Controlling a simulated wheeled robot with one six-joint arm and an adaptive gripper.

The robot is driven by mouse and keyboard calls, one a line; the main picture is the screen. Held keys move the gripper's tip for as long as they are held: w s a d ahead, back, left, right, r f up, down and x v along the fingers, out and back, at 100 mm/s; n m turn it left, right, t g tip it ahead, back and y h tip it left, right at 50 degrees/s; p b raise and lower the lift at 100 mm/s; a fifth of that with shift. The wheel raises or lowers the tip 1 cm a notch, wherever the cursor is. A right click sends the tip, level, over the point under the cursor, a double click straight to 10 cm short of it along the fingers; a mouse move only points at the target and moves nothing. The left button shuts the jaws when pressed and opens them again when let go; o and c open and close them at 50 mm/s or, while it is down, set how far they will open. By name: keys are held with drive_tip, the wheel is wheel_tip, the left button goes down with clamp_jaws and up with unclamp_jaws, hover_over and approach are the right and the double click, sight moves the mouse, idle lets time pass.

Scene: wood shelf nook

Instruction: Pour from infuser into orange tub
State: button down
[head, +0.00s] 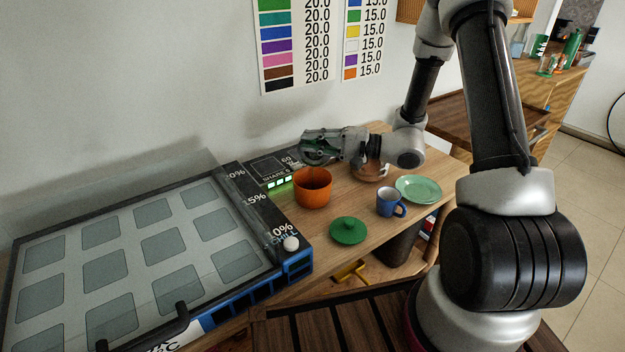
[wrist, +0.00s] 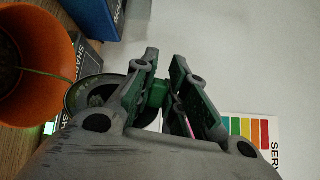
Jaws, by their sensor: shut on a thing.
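The orange tub (head: 313,190) stands upright on the wooden counter beside the black-topped unit. My gripper (head: 318,142) is above it, turned sideways, and hides part of the space over its rim. In the wrist view my gripper (wrist: 165,75) is shut on a green part of the infuser, which has a dark round body (wrist: 84,92). The infuser is tipped toward the tub, and the tub (wrist: 40,60) fills the left of that view. A thin greenish stream (wrist: 55,75) runs from the infuser into the tub, where something dark shows inside.
A brown bowl (head: 367,172) sits behind, under my arm. The large black-framed unit (head: 140,250) fills the left side. The wall is close behind.

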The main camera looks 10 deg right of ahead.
sight(310, 153)
drive_tip(key=shift+s+a+f+n, duration=0.25)
drive_tip(key=shift+s+n, duration=0.35)
drive_tip(key=shift+n, duration=0.2)
drive_tip(key=shift+s+a+f+n, duration=0.15)
drive_tip(key=shift+s+a+n, duration=0.1)
drive_tip(key=shift+s+n, duration=0.45)
idle(1.2)
drive_tip(key=shift+s+a+f+n+p, duration=0.3)
drive_tip(key=shift+s+n+p, duration=0.2)
drive_tip(key=shift+n, duration=0.5)
idle(0.4)
drive_tip(key=shift+s+a+f+n+p, duration=0.2)
drive_tip(key=shift+s+f+n, duration=0.2)
drive_tip(key=shift+n, duration=0.3)
drive_tip(key=shift+s+a+f+n+p, duration=0.15)
drive_tip(key=shift+s+f+n, duration=0.2)
drive_tip(key=shift+n, duration=0.35)
idle(0.7)
drive_tip(key=shift+s+a+f+n, duration=0.1)
drive_tip(key=shift+s+f+n, duration=0.3)
drive_tip(key=shift+f+n, duration=0.5)
idle(0.9)
